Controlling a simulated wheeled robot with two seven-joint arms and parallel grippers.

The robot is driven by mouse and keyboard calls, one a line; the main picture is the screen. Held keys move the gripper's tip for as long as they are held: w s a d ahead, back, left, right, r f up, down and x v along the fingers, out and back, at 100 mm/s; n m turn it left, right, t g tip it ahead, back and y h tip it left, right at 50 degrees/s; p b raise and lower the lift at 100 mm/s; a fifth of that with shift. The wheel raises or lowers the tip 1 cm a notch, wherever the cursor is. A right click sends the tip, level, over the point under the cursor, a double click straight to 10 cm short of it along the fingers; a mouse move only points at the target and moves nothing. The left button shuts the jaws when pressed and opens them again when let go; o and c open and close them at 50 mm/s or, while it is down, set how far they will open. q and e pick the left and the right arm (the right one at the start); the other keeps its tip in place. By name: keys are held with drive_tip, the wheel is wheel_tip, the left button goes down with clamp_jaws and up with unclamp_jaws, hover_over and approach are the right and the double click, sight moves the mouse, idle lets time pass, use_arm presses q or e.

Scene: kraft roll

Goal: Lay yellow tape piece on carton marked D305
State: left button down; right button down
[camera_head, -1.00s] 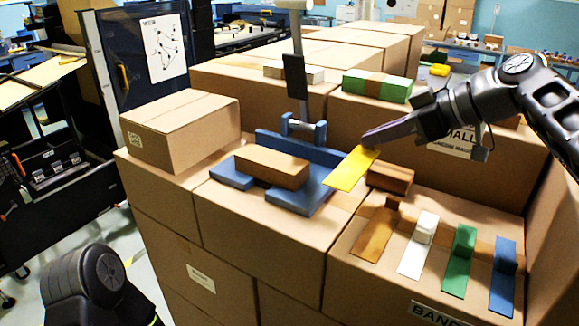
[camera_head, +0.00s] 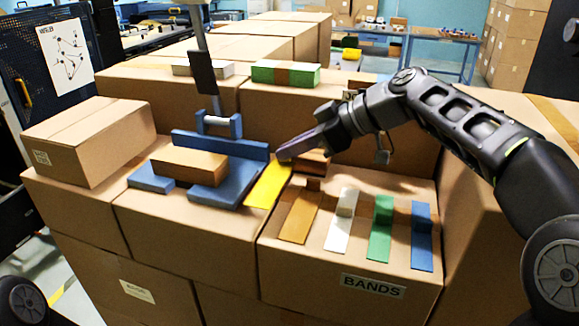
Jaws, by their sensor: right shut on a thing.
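The yellow tape piece (camera_head: 268,186) is a flat strip. My right gripper (camera_head: 287,156), dark and seen from the side, is shut on its upper end. The strip slants down to the left, over or against the right edge of the blue stand (camera_head: 222,182); I cannot tell whether it touches. No marking D305 is readable. A closed carton (camera_head: 95,140) at the left bears a small label too small to read. A plain brown block (camera_head: 188,164) lies on the blue stand. My left gripper is out of view.
Brown, white, green and blue strips (camera_head: 421,238) lie on the box labelled BANDS (camera_head: 373,287). A green block (camera_head: 285,74) and a white block (camera_head: 202,69) sit on the boxes behind. The carton's top is clear.

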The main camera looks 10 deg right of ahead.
sight(292, 163)
wheel_tip(292, 163, down, 4)
drive_tip(key=shift+f, duration=0.1)
idle(0.4)
drive_tip(key=shift+f, duration=0.1)
drive_tip(key=c, duration=2)
unclamp_jaws()
drive_tip(key=shift+c, duration=0.2)
drive_tip(key=shift+o, duration=0.8)
drive_tip(key=shift+d+r, duration=0.1)
drive_tip(key=shift+r, duration=0.1)
